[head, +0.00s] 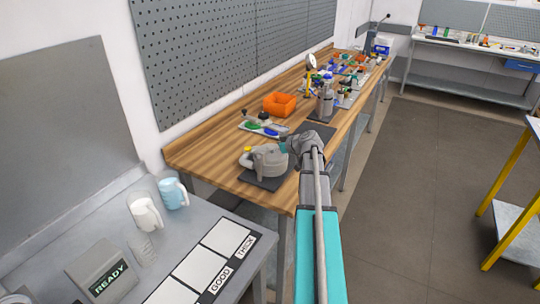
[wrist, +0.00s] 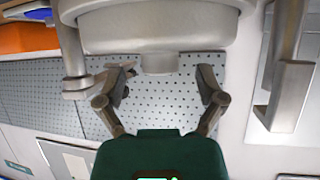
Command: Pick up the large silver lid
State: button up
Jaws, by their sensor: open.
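A large silver round part (wrist: 155,22) fills the top of the wrist view, cut off by the frame edge. A short stub (wrist: 158,62) sticks out from it toward my gripper. It looks like the silver lid with its knob, but I cannot tell for sure. My gripper (wrist: 162,84) is open, its two fingers either side of and just short of the stub, with nothing between them. In the head view my arm hides the gripper over the wooden bench. A grey rounded vessel (head: 267,162) with a yellow part stands on a dark mat left of my wrist.
Grey posts or arms (wrist: 290,90) flank the silver part in the wrist view. On the wooden bench (head: 215,165) are an orange bin (head: 280,104), a tray of small tools (head: 263,128) and cluttered equipment beyond. A pegboard (head: 230,50) backs it.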

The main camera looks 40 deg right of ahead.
jog(key=shift+b+x, duration=0.3)
jog(key=shift+x, duration=0.75)
grip_shut()
